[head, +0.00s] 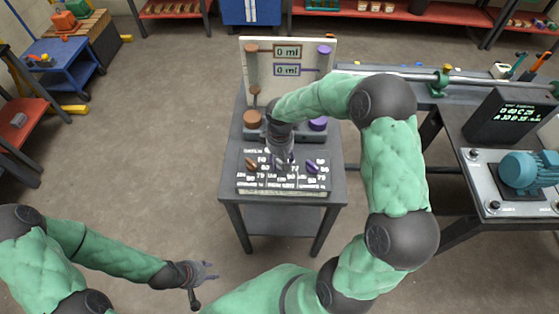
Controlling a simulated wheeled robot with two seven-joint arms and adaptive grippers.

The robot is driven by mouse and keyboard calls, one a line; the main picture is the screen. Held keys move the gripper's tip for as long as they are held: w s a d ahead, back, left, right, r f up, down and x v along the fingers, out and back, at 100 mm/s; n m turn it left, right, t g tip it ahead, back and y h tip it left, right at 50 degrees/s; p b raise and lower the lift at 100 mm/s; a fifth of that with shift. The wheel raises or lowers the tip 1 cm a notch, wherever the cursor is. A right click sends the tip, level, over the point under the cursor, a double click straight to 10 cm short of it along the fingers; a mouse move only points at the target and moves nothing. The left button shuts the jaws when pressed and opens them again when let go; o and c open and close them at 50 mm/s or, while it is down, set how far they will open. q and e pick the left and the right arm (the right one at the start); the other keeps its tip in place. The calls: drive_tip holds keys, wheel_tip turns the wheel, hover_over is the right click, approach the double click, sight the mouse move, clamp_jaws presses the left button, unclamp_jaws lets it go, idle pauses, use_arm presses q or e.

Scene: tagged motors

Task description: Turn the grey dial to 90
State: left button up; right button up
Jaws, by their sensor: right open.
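A panel (285,187) with printed numbers lies on a small dark table. It carries a brown dial (252,164) on the left and a purple dial (312,166) on the right. My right gripper (284,167) is open and points down at the middle of the panel, between these two dials. The grey dial is mostly or fully hidden by this gripper, so its setting and any contact cannot be told. My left gripper (204,285) hangs empty at the lower left, fingers apart, well away from the panel.
Behind the panel stands a white board (288,62) with two displays reading 0 ml. A brown knob (252,119) and a purple knob (318,124) sit below it. A blue motor (528,171) rests on the right bench. Floor left of the table is clear.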

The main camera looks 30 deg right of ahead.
sight(280, 162)
wheel_tip(280, 162, up, 11)
idle(0.4)
drive_tip(key=shift+f, duration=0.1)
idle(0.3)
